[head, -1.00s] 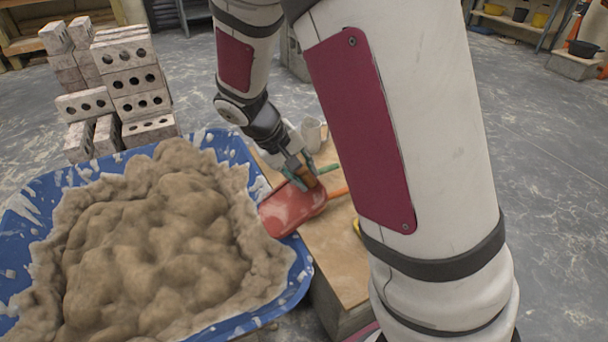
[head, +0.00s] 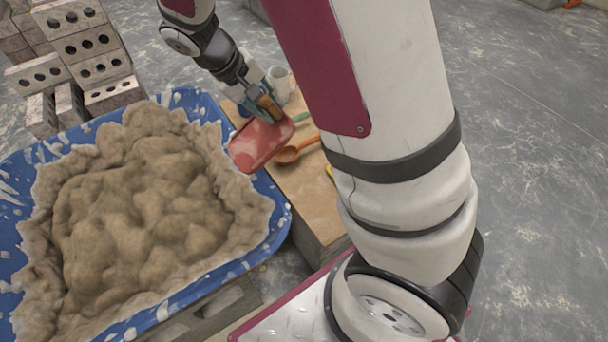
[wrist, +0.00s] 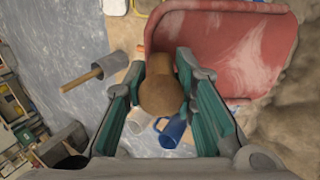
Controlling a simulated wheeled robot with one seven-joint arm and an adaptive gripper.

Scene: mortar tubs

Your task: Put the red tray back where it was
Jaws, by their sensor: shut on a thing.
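The red tray (head: 262,146) has pale smears on its face and a brown wooden handle (wrist: 162,88). My gripper (head: 268,108) is shut on that handle, which sits between the teal finger pads in the wrist view. The tray is tilted and overlaps the tub's right rim and the left edge of the wooden board (head: 310,205) in the head view. It appears held above them, but the gap is hard to judge. In the wrist view the tray (wrist: 230,50) fills the upper right.
A blue tub (head: 275,222) heaped with mortar (head: 150,200) stands left of the board. On the board are an orange ladle (head: 290,155), a green-handled thing (head: 302,117), a pale mug (head: 280,82) and a yellow item (head: 330,172). Blocks (head: 85,45) are stacked behind the tub.

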